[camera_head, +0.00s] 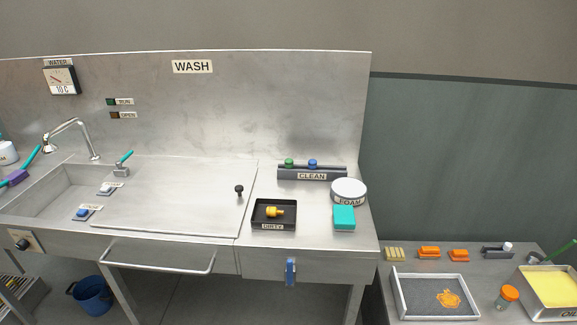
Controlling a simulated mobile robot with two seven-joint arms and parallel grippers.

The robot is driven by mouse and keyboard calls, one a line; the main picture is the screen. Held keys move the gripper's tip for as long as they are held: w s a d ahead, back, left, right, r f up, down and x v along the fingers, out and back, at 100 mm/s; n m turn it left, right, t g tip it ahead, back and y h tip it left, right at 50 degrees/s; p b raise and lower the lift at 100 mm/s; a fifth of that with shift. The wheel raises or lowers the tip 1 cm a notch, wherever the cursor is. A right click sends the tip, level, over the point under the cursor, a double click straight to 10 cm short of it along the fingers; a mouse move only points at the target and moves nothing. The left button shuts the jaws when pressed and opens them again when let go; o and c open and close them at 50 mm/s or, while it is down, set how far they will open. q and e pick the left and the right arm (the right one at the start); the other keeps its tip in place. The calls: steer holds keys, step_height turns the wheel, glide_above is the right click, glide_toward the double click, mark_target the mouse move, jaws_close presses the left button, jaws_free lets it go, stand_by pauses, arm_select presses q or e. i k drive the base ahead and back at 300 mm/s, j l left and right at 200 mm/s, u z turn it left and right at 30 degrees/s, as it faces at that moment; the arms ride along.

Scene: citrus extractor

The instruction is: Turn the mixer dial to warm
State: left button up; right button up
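A dark round knob on a pale plate (24,244), which looks like the mixer dial, is on the front face of the sink unit at the far left. Its marks are too small to read. A square WATER gauge (61,79) on the steel back wall reads 10 C. The curved tap (75,131) stands behind the sink basin (50,189). A small fitting with a teal lever (122,165) stands to the right of the tap. Neither of my grippers shows in the head view.
A steel cover (170,195) with a black knob lies beside the basin. A DIRTY tray (274,226), CLEAN rack (312,176), FOAM tub (349,191) and teal block (344,217) stand to the right. A bar handle (155,262) juts out in front. A blue bucket (93,296) stands below.

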mark_target(23, 244)
steer(key=u, duration=1.7)
steer(key=i+j+z, duration=0.15)
steer(key=z, duration=0.45)
steer(key=i+j+z, duration=0.15)
steer(key=j, duration=0.15)
steer(key=i+j+z, duration=0.1)
steer(key=j, duration=0.2)
steer(key=i+j+z, duration=0.15)
steer(key=j, duration=0.15)
steer(key=i+j+z, duration=0.1)
steer(key=j, duration=0.35)
steer(key=i+j, duration=0.1)
steer(key=j, duration=0.35)
steer(key=i+j+z, duration=0.15)
steer(key=j, duration=0.8)
steer(key=i+z, duration=0.05)
